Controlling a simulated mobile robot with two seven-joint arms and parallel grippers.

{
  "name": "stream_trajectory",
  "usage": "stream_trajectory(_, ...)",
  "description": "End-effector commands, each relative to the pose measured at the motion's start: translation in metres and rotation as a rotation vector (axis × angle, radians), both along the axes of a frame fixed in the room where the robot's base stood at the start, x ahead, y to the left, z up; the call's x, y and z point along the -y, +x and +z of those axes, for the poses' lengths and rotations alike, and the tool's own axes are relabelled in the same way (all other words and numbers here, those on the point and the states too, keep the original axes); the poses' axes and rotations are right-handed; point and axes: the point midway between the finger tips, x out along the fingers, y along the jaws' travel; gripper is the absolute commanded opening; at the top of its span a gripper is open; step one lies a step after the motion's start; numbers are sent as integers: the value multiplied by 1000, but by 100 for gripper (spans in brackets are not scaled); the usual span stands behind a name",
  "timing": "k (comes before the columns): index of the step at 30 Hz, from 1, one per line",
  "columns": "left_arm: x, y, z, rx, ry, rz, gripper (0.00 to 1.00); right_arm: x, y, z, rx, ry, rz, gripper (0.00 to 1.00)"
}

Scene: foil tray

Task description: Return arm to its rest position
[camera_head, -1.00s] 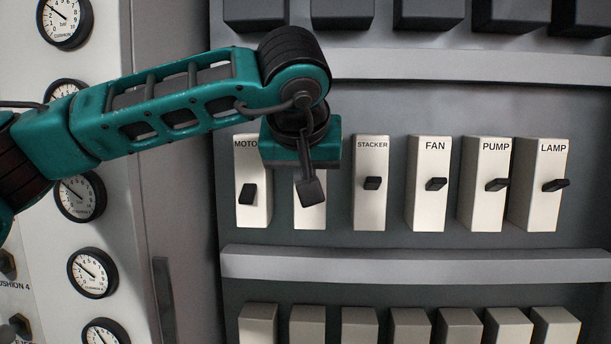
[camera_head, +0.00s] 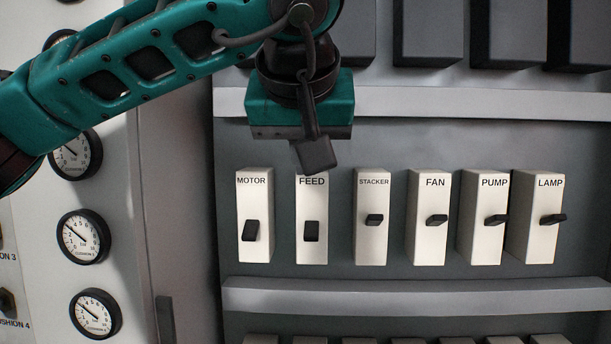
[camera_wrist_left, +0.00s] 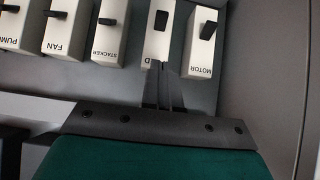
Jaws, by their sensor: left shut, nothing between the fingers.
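My left arm (camera_head: 130,70) is teal and black and comes in from the left in the head view. Its gripper (camera_head: 316,156) points downward, just above the FEED switch (camera_head: 312,220), shut and empty. In the wrist view the two thin dark fingers (camera_wrist_left: 163,92) lie together, in front of the label end of the FEED switch in that picture. I cannot tell the exact gap to the panel. My right gripper is not in view.
The MOTOR (camera_head: 254,215), STACKER (camera_head: 372,218), FAN (camera_head: 428,220), PUMP (camera_head: 483,220) and LAMP (camera_head: 536,220) switches stand in the same row. Grey ledges run above (camera_head: 450,103) and below (camera_head: 420,295) it. Round gauges (camera_head: 83,236) line the left panel.

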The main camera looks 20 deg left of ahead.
Motion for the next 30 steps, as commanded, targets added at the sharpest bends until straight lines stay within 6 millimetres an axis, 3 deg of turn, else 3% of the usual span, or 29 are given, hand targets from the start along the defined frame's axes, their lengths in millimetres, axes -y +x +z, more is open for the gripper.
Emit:
stream_trajectory(6,3,-11,11,0,1,-1,0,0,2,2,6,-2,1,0)
stream_trajectory(17,5,-11,8,-8,-6,-5,0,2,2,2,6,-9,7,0)
stream_trajectory(20,17,-9,-8,-57,-60,-37,0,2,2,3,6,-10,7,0)
stream_trajectory(24,60,-11,-59,-236,-253,-122,0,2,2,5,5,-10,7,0)
stream_trajectory(30,134,-47,-125,-622,-666,-184,0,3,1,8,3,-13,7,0)
